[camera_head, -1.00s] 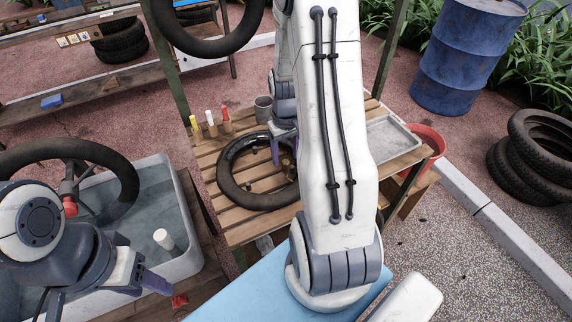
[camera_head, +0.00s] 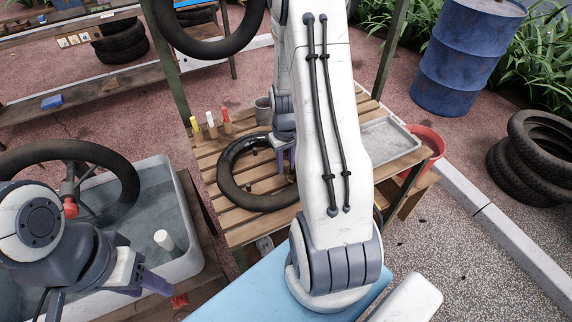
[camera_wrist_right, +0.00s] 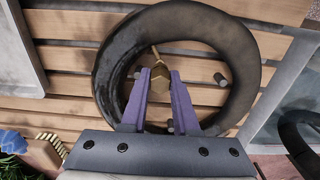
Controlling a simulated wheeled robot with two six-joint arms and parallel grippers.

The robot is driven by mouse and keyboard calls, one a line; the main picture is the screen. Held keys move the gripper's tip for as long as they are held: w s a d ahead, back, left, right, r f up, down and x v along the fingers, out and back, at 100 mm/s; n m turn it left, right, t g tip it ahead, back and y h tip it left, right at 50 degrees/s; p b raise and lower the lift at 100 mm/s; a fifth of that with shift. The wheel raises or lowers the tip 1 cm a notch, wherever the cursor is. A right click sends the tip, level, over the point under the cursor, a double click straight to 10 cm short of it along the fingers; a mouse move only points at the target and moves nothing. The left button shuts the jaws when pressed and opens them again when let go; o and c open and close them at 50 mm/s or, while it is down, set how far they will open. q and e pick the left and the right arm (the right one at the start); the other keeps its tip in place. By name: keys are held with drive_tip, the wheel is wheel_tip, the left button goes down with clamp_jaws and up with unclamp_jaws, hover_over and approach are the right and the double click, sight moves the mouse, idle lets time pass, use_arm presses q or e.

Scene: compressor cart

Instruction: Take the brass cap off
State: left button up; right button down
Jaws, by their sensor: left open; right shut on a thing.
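A black inner tube (camera_head: 232,185) lies flat on the slatted wooden table; it also shows in the right wrist view (camera_wrist_right: 238,60). My right gripper (camera_wrist_right: 162,72) reaches down within the ring of the tube. Its purple fingers are shut on the brass cap (camera_wrist_right: 160,76), a small gold-coloured piece with a thin stem at its far end. In the head view my right gripper (camera_head: 284,160) is partly covered by my own arm, and I cannot make out the cap there. My left gripper (camera_head: 108,290) is open at the lower left, beside the water tub.
The slatted table (camera_head: 245,230) also holds several small bottles (camera_head: 211,125), a grey cup (camera_head: 262,109) and a grey tray (camera_head: 392,140). A grey tub (camera_head: 190,235) stands at left, with another tube above it. A red bucket (camera_head: 430,145) is beyond the table's right edge.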

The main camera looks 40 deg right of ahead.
drive_tip(key=shift+r, duration=0.45)
drive_tip(key=r, duration=0.2)
drive_tip(key=a+r, duration=0.1)
drive_tip(key=shift+r+b, duration=0.3)
drive_tip(key=shift+r, duration=0.05)
drive_tip(key=a+r+p, duration=0.4)
drive_tip(key=a+r, duration=0.6)
drive_tip(key=r, duration=0.1)
drive_tip(key=shift+a+r, duration=0.2)
drive_tip(key=shift+a, duration=0.15)
